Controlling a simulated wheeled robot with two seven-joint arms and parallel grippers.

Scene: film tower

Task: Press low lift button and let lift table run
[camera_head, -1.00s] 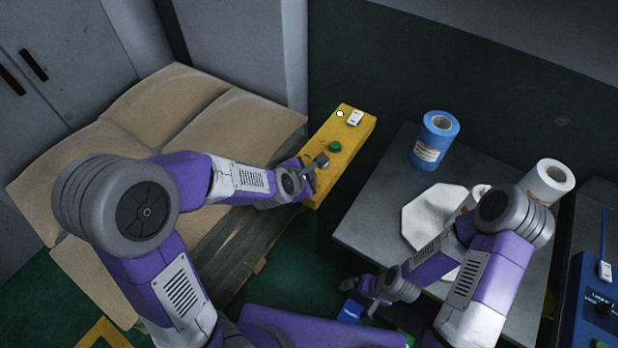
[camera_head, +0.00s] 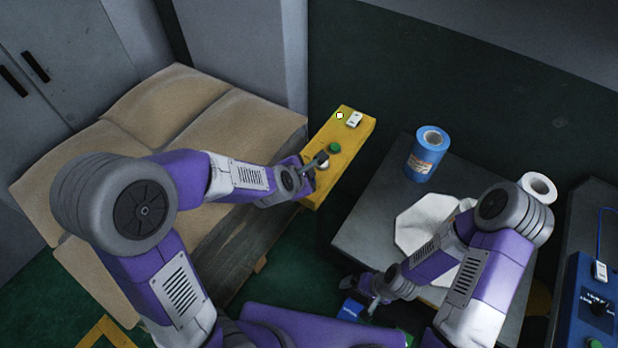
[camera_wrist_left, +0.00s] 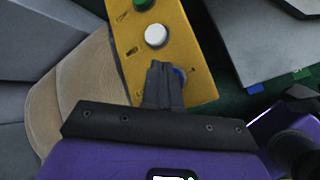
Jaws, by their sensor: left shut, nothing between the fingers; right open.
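The yellow button box (camera_head: 340,160) stands between the sacks and the grey table. It carries a green button (camera_head: 335,148) and a white button (camera_head: 322,162), clearer in the left wrist view (camera_wrist_left: 155,35). A blue button (camera_wrist_left: 181,77) at the box's near end is partly hidden by my fingers. My left gripper (camera_head: 319,162) is shut and empty over this near end; in the left wrist view its fingertips (camera_wrist_left: 160,66) lie just below the white button. Contact cannot be told. The grey table (camera_head: 365,205) is at right. My right gripper (camera_head: 366,297) is open near its front edge.
A blue roll (camera_head: 427,155), a white sheet (camera_head: 420,222) and a white roll (camera_head: 539,186) are on the grey table. Sacks (camera_head: 165,110) lie on a wooden pallet at left. A blue control box (camera_head: 590,310) is at the right edge.

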